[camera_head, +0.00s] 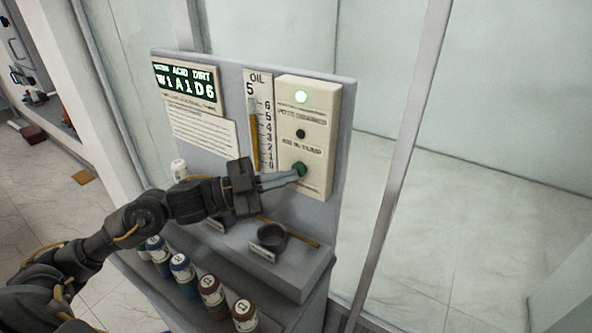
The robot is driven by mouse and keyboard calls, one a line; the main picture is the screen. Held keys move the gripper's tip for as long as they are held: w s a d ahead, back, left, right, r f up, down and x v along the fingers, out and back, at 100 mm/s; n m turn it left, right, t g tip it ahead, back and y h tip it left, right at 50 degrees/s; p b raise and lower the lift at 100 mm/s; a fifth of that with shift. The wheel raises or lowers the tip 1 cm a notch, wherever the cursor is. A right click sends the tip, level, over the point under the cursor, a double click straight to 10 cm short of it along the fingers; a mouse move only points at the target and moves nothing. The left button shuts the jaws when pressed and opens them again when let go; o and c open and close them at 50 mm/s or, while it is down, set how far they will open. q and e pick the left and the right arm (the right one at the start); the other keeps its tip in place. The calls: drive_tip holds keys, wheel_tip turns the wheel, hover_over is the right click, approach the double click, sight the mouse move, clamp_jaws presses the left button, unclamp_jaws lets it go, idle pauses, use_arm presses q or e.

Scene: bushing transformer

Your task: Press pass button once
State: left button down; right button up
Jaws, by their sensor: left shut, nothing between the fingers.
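A green button (300,168) sits low on the cream control box (318,115), at the right of the grey upright panel. My left gripper (297,174) is shut and empty. Its fingertips are at the green button and appear to touch it; the exact contact cannot be told. The small lettering on the box is too blurred to read surely. My right gripper is not in view.
A display (187,86) reads "ACID DIRT" and "W1A1D6". An oil gauge (260,120) stands beside the box. A dark cup (271,237) and a yellow rod lie on the ledge. Several labelled bottles (183,271) stand in front. Glass walls are behind.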

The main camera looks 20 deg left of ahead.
use_arm(q)
drive_tip(key=shift+w, duration=0.35)
drive_tip(key=shift+s, duration=0.4)
idle(0.3)
drive_tip(key=s, duration=0.6)
drive_tip(key=shift+a, duration=0.4)
idle(0.5)
